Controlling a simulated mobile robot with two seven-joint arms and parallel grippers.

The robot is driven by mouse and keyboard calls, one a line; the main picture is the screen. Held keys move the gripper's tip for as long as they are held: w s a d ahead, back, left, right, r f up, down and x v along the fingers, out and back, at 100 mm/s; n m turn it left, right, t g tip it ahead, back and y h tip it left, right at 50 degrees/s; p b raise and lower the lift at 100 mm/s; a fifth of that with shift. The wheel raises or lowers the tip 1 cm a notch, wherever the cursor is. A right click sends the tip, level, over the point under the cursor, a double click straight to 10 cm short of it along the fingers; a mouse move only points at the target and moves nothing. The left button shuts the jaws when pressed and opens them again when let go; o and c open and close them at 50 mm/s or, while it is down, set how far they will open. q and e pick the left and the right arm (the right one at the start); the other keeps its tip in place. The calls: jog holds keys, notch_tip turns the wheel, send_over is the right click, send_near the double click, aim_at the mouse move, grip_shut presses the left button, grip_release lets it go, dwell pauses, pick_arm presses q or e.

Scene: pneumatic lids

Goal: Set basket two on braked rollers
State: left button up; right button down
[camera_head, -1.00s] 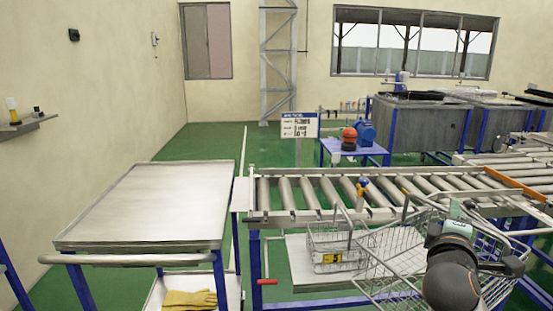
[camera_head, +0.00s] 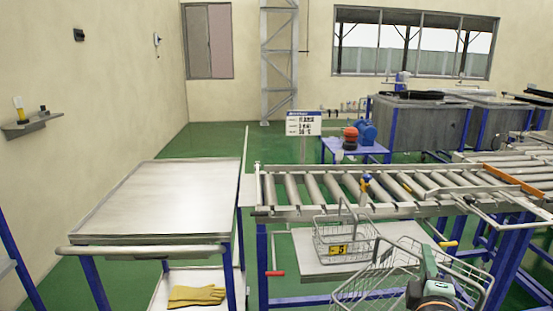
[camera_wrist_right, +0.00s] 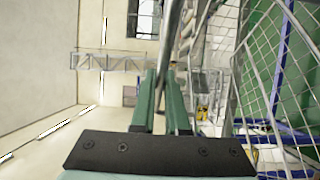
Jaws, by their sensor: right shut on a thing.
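My right gripper (camera_head: 440,262) is at the lower right of the head view, shut on a wire basket (camera_head: 378,275). The basket hangs tilted in front of the roller conveyor (camera_head: 320,209), below roller height and apart from it. In the right wrist view the green fingers (camera_wrist_right: 168,105) close on a metal bar, and the basket's mesh (camera_wrist_right: 258,60) fills the right side. No number shows on the held basket. A smaller wire basket (camera_head: 322,240) with a yellow tag (camera_head: 338,249), which seems to read 5, stands on the shelf under the rollers. My left gripper is out of view.
A bare metal-topped cart (camera_head: 160,195) stands left of the conveyor, with yellow gloves (camera_head: 196,295) on its lower shelf. A red handle (camera_head: 274,273) sticks out below the rollers. An orange bar (camera_head: 510,178) lies across the conveyor at right. The near rollers are empty.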

jog(key=s+a+f+n+y, duration=0.1)
jog(key=s+a+f+y, duration=0.1)
jog(key=s, duration=0.1)
jog(key=s+a+f+n+y, duration=0.1)
jog(key=s+a+f+y, duration=0.1)
jog(key=s+a+f, duration=0.1)
jog(key=s+a+f+n+t+y, duration=0.1)
jog(key=s+a+f, duration=0.1)
jog(key=s+a, duration=0.1)
jog(key=shift+s+f+n+y, duration=0.3)
jog(key=shift+s+n+y, duration=0.1)
jog(key=shift+s, duration=0.05)
jog(key=shift+s+a+f, duration=0.1)
jog(key=shift+s+a, duration=0.2)
jog(key=shift+s, duration=0.15)
